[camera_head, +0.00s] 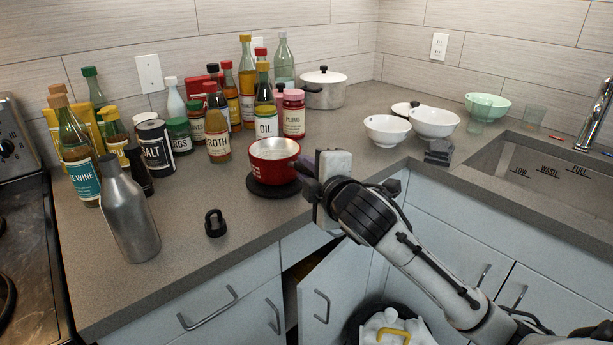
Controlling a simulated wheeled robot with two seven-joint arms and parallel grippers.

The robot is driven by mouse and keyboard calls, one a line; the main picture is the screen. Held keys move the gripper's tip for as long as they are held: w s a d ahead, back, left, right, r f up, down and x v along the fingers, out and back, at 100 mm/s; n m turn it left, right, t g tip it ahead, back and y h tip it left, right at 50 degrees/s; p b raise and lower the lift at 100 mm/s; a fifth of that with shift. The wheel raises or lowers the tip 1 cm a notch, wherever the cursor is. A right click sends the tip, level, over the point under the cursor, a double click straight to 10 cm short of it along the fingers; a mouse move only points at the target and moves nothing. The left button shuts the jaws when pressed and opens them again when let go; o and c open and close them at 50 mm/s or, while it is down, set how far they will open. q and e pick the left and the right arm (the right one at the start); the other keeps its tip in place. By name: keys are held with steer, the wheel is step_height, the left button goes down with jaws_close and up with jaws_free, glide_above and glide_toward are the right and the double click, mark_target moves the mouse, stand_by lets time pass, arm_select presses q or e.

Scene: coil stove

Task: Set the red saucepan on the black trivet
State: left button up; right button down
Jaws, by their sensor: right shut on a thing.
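The red saucepan (272,175), with a white inside, is upright over the round black trivet (268,191) on the counter. The pan covers most of the trivet, whose dark rim shows below it. I cannot tell whether the pan's base touches the trivet or hangs just above it. My right gripper (313,180) is to the right of the pan, shut on its dark handle, which is partly hidden by the gripper. My left gripper is not in view.
Several bottles, jars and tins crowd the counter behind and left of the pan. A steel bottle (128,213) and a black cap (215,223) stand at front left. White bowls (387,130) and a sink are to the right. A cabinet door (342,290) hangs open below.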

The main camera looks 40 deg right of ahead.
steer(key=shift+f, duration=0.4)
steer(key=shift+r, duration=0.1)
steer(key=c, duration=1.6)
jaws_free()
steer(key=shift+f, duration=0.25)
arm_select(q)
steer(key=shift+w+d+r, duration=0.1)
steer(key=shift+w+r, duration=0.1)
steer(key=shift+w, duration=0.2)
